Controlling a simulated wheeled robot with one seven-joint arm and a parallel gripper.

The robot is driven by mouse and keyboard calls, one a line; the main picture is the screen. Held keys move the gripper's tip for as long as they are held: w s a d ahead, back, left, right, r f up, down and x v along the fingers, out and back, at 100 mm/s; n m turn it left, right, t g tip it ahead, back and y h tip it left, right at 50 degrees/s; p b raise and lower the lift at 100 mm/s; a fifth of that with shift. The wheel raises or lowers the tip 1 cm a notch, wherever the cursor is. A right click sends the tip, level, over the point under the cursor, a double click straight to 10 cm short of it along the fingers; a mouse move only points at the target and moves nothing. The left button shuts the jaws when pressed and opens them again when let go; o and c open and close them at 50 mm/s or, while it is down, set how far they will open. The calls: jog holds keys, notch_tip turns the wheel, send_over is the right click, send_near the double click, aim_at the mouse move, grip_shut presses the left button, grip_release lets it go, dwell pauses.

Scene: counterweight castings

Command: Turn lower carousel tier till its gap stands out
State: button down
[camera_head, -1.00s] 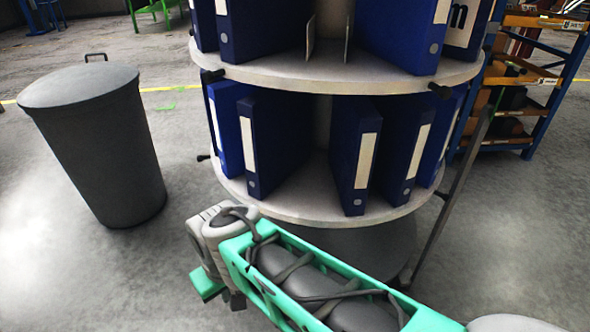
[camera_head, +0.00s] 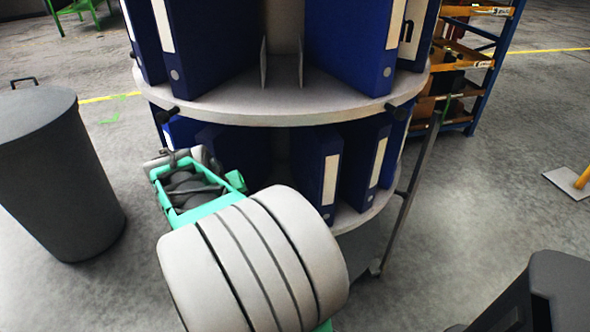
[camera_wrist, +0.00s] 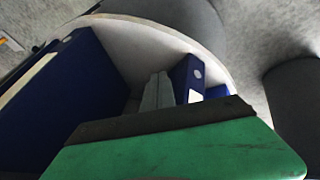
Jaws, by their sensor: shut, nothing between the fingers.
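The lower carousel tier (camera_head: 362,213) is a pale round shelf with blue binders (camera_head: 318,172) standing on it. Its dark gap (camera_head: 282,150) shows between binders near the middle, facing me. My arm hides the tier's left front. My gripper reaches to the tier's left side in the head view, its fingertips hidden there. In the wrist view my gripper (camera_wrist: 157,88) is shut, its grey fingers side by side, with nothing seen between them. Behind them are a pale shelf, a large blue binder at left and a smaller one at right. I cannot tell whether the fingers touch anything.
The upper tier (camera_head: 270,108) carries binders and thin upright dividers, with black knobs on its rim. A grey bin (camera_head: 55,175) stands left. A slanted post (camera_head: 415,190) stands close at right. A blue and orange rack (camera_head: 470,75) is behind.

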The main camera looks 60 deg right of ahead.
jog(key=s+d+r+m+g+h+p, duration=0.15)
jog(key=s+d+r, duration=0.3)
jog(key=d, duration=0.45)
jog(key=b, duration=0.3)
send_near(305, 190)
jog(key=a+x, duration=0.1)
jog(key=x, duration=0.3)
jog(key=shift+d+f+m+g, duration=0.2)
jog(key=shift+d+m+g, duration=0.15)
jog(key=shift+d+m, duration=0.15)
